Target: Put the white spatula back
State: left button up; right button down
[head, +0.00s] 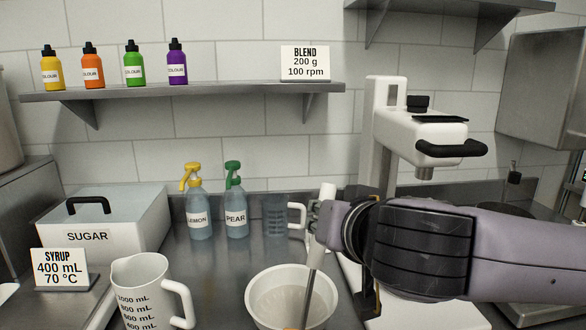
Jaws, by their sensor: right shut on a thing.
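My right gripper (320,222) comes in from the right and is shut on the white spatula (312,257). The spatula is held nearly upright, its top end (327,190) sticking out above the fingers. Its shaft runs down into the white bowl (256,315) at the bottom middle. The spatula's lower end is inside the bowl's outline, and I cannot tell whether it touches the bowl. My left gripper is not in view.
A measuring jug (146,290) stands left of the bowl. A smaller clear jug (275,215), lemon (198,218) and pear (236,215) spray bottles stand behind. A sugar box (118,212) is at left, a white mixer stand (385,100) at right.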

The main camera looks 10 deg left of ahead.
jog(key=s+d+f+m+g+h, duration=0.2)
jog(key=s+d+f+m+h, duration=0.3)
jog(key=d+f, duration=0.6)
jog(key=s+d+f+m+g+h, duration=0.2)
jog(key=s+d+f+m+h, duration=0.3)
jog(key=d+f+m+h, duration=0.4)
notch_tip(320, 180, down, 6)
jog(key=shift+d+f+m+h, duration=0.1)
jog(key=shift+d+m+h, duration=0.3)
jog(key=shift+d+h, duration=0.55)
